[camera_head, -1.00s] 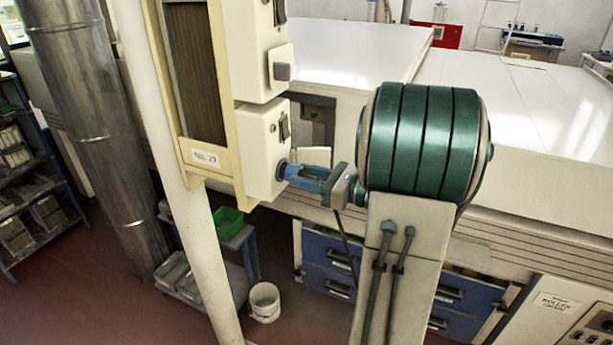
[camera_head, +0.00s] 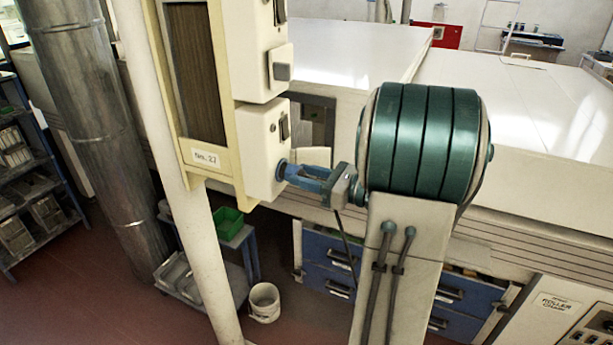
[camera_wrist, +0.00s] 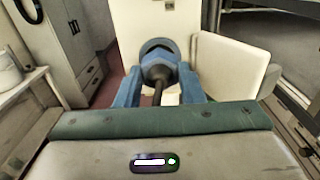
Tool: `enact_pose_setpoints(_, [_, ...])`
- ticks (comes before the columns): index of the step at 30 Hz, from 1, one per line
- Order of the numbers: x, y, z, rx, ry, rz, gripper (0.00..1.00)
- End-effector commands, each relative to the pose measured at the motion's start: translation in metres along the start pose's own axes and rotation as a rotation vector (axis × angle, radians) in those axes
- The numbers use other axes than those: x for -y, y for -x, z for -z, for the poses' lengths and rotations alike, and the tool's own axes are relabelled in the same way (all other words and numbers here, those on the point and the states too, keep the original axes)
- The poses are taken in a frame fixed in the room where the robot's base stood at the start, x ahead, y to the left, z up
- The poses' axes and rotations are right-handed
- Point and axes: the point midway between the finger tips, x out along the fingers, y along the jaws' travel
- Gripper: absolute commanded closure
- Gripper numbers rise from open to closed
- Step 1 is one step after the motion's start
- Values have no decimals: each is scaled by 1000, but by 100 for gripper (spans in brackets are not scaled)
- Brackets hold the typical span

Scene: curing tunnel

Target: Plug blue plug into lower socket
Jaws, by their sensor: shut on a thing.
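My gripper (camera_head: 308,178) is level, with its blue fingers pointing left at the lower cream socket box (camera_head: 262,140). The fingers are shut on the plug, which shows in the wrist view as a dark round body (camera_wrist: 158,72) with a black cable trailing back toward me. The plug's front is at a blue round socket mouth (camera_head: 282,169) on the right face of the lower box. This mouth also shows in the wrist view (camera_wrist: 157,46) with a dark opening. The fingers hide part of the plug, so I cannot tell how deep it sits.
An upper socket box (camera_head: 265,70) with a grey cap is above. A white machine housing (camera_head: 500,110) is behind my arm. A bucket (camera_head: 264,300) and a trolley stand below.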

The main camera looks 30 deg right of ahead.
Motion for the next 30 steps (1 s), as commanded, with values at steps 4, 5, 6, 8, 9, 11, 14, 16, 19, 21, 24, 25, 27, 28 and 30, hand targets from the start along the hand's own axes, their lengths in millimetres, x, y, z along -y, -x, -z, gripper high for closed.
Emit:
enact_pose_setpoints(4, [0, -1, 0, 0, 0, 0, 85])
enact_pose_setpoints(5, [0, -2, 0, 0, 0, 0, 85])
enact_pose_setpoints(6, [0, -3, 0, 0, 0, 0, 85])
enact_pose_setpoints(8, [0, -4, 0, 0, 0, 0, 85])
enact_pose_setpoints(9, [0, -5, 0, 0, 0, 0, 85])
enact_pose_setpoints(11, [0, -6, 0, 0, 0, 0, 85])
enact_pose_setpoints(14, [0, -8, 0, 0, 0, 0, 85])
enact_pose_setpoints(16, [0, -9, 0, 0, 0, -1, 85])
enact_pose_setpoints(19, [0, -11, 0, 0, 0, -1, 85])
enact_pose_setpoints(21, [0, -11, 0, 0, 0, 0, 51])
enact_pose_setpoints(24, [0, -11, 0, 0, 0, 0, 40])
enact_pose_setpoints(25, [0, -11, 0, 0, 0, 0, 40])
enact_pose_setpoints(27, [0, -11, 0, 0, 0, 0, 40])
enact_pose_setpoints(28, [0, -11, 0, 0, 0, 0, 40])
enact_pose_setpoints(30, [0, -11, 0, 0, 0, 0, 40])
